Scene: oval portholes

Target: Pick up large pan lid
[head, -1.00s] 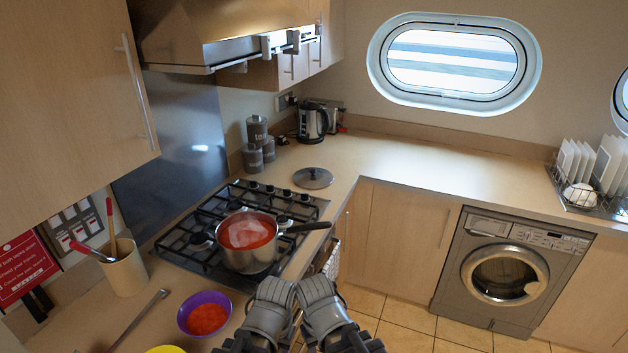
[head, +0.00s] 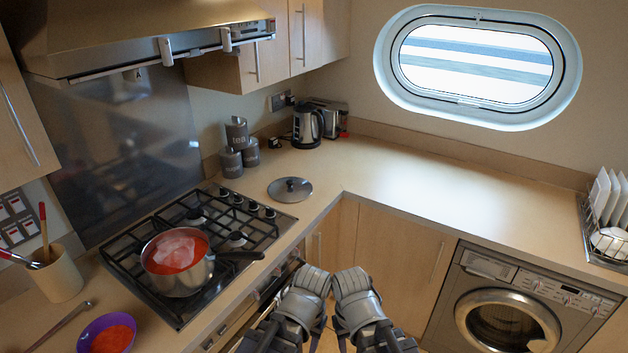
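The large pan lid (head: 290,189) lies flat on the counter, just beyond the right back corner of the hob. It is a round grey lid with a small dark knob in the middle. Both my arms come in from the bottom centre and reach forward side by side, low in front of the counter edge. My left gripper (head: 314,282) and my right gripper (head: 352,283) are apart from the lid, nearer to me. Their fingers are not clear, and I cannot see whether they are open or shut.
A pot of red sauce (head: 177,261) stands on the hob (head: 238,217), its dark handle pointing right. Canisters (head: 231,162) and a kettle (head: 306,126) stand behind the lid. A purple bowl (head: 84,341) is at lower left. The counter right of the lid (head: 430,176) is clear.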

